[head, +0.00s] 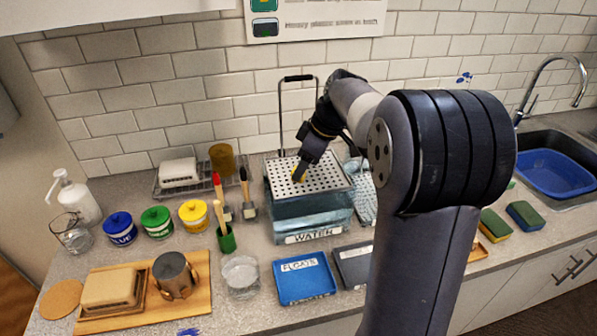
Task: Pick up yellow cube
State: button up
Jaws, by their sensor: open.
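A small yellow cube (296,176) sits on the white perforated plate (327,181) above the water tank. It is partly hidden behind my gripper (300,174). My gripper reaches down from the upper right with its fingertips at the cube. It is open, but I cannot tell whether the fingers are around the cube or just beside it.
The clear tank labelled WATER (312,222) has a tall handle (299,79) at the back of its plate. In front lie a blue FLOATS tray (304,278) and a dark tray (354,264). My arm hides much of the right.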

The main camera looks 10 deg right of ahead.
jog(key=shift+x, duration=1.2)
jog(key=c, duration=1.1)
jog(key=shift+r, duration=0.1)
